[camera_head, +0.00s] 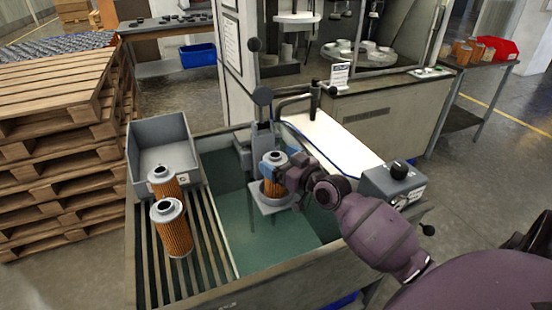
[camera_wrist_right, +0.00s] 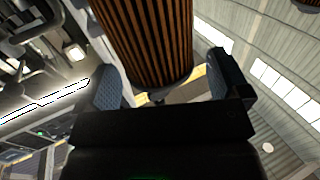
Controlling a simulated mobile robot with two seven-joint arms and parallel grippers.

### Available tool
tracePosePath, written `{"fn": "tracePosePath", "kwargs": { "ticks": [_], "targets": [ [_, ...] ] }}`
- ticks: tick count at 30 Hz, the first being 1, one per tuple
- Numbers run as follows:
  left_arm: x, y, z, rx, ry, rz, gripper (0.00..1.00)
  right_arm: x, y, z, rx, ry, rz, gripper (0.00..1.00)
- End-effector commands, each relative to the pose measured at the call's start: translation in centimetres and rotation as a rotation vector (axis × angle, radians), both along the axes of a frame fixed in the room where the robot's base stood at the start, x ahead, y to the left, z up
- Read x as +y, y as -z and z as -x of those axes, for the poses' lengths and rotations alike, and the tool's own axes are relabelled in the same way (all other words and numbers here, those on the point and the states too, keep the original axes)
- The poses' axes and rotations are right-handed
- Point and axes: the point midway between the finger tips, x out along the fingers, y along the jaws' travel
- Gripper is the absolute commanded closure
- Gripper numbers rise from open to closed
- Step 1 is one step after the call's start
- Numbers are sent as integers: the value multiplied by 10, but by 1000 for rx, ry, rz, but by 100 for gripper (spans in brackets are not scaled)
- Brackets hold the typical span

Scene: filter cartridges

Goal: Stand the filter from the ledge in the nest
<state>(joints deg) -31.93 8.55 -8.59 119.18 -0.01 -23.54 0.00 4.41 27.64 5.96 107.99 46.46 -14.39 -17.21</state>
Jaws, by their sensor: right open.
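An orange pleated filter with a grey end cap (camera_head: 273,186) stands upright at the nest, a grey square holder (camera_head: 268,209) in the green basin. Its lower end meets the holder; how fully it is seated cannot be told. My right gripper (camera_head: 281,169) is at the upper part of this filter, with its fingers on either side. In the right wrist view the open fingers (camera_wrist_right: 165,88) straddle the filter's pleated body (camera_wrist_right: 145,40), with a visible gap on the right side. My left gripper is out of view.
Two more orange filters, a nearer one (camera_head: 173,230) and a farther one (camera_head: 163,182), stand on the slatted rack (camera_head: 210,235) at left. A grey bin (camera_head: 160,135) is behind them. A post with black knobs (camera_head: 263,97) rises behind the nest. A control box (camera_head: 392,182) is at right.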

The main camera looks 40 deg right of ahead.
Motion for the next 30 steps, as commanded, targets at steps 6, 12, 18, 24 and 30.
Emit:
{"fn": "tracePosePath", "kwargs": {
  "ticks": [6,12,18,24,30],
  "targets": [
    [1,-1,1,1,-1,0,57,-6,0,38,2,0,2,6],
    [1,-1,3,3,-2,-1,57,-11,0,70,2,0,1,6],
    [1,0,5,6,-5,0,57,-15,0,92,0,0,1,6],
    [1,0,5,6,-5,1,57,-16,-1,100,0,-1,-1,6],
    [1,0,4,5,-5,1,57,-16,-1,101,-1,-1,-1,6]
  ]
}}
